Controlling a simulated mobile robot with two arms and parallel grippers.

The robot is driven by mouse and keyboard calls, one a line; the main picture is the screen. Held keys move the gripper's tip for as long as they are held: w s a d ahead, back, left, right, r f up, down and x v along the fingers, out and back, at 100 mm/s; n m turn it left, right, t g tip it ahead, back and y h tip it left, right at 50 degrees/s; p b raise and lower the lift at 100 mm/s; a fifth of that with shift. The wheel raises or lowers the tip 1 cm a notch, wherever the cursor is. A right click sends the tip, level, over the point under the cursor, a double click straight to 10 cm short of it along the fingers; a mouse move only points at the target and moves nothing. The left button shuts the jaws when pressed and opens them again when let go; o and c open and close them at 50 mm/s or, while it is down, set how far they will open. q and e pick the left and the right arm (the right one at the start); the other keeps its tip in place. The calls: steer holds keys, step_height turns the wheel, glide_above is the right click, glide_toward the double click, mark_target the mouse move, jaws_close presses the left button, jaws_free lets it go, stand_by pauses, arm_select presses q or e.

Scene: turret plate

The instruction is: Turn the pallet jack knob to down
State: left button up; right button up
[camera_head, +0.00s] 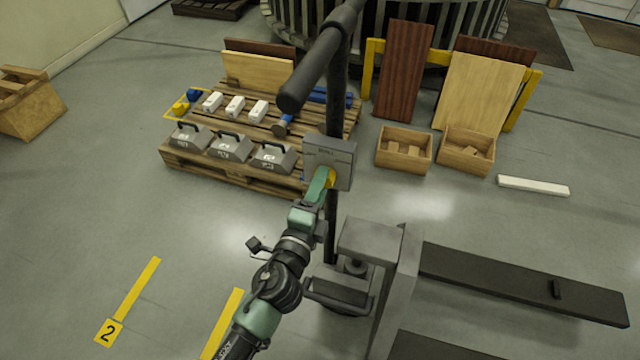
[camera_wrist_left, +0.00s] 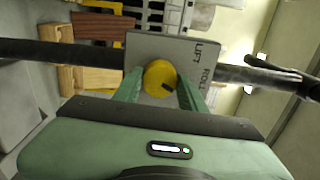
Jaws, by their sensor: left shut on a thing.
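The pallet jack's grey control box (camera_head: 340,152) sits on the dark upright handle post, and it fills the middle of the left wrist view (camera_wrist_left: 150,45). The yellow round knob (camera_wrist_left: 160,78) is on its face, with a dark mark toward its lower right in that view. The words LIFT and ROLL are printed beside it; any other label is hidden. In the head view the knob (camera_head: 331,178) is partly covered by my gripper. My left gripper (camera_head: 323,181) is shut on the knob, with a green finger on each side. My right gripper is not in view.
The jack's handle bar (camera_head: 318,68) rises above the box, and its dark forks (camera_head: 500,280) extend right. A loaded wooden pallet (camera_head: 235,178) stands behind. Two wooden crates (camera_head: 404,162) and a white bar (camera_head: 533,186) lie to the right. The floor at left is mostly clear.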

arm_select(q)
steer(key=shift+m+p, duration=0.3)
steer(key=shift+m, duration=1.7)
steer(key=o, duration=1.4)
steer(key=shift+c, duration=0.2)
steer(key=b+v, duration=0.1)
steer(key=v, duration=0.7)
steer(key=shift+b, duration=0.35)
steer(key=shift+w, duration=0.1)
